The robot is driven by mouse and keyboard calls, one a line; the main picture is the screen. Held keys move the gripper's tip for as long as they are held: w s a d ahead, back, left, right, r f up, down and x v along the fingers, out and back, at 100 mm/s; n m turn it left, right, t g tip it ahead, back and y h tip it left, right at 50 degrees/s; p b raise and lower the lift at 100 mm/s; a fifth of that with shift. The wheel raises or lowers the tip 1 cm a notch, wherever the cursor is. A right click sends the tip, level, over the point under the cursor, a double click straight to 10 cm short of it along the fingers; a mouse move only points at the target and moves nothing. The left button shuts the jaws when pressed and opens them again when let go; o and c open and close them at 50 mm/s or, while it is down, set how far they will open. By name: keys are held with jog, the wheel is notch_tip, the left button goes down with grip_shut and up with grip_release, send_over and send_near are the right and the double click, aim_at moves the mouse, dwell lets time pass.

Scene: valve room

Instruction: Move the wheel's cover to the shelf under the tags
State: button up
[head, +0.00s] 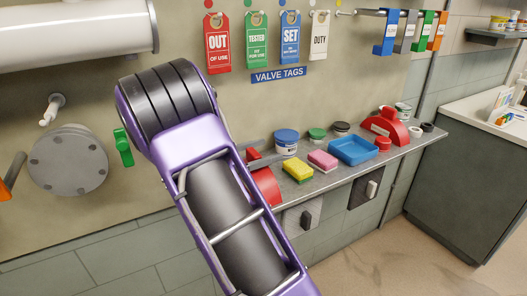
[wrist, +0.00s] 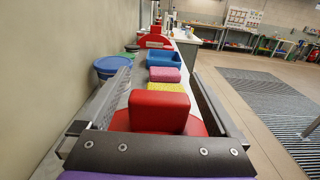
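A red cover with a blocky upper part and a rounded lower part (head: 266,187) shows at the left end of the shelf under the tags (head: 330,176), partly hidden by my arm. In the wrist view its red block (wrist: 158,111) stands between the two spread fingers of my gripper (wrist: 161,70). One grey finger crosses in front of the red cover in the head view. I cannot tell whether the fingers press on it or whether it rests on the shelf. Another red arched piece with a pale label (head: 385,127) stands farther right on the shelf.
The shelf also holds a blue-lidded tub (head: 286,142), a yellow sponge (head: 298,171), a pink sponge (head: 323,160), a blue tray (head: 354,150) and several small lidded containers. Valve tags (head: 266,42) hang above. A grey cabinet (head: 455,190) stands at right.

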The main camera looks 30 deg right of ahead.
notch_tip(320, 180, up, 10)
jog(key=p, duration=0.1)
dwell(0.6)
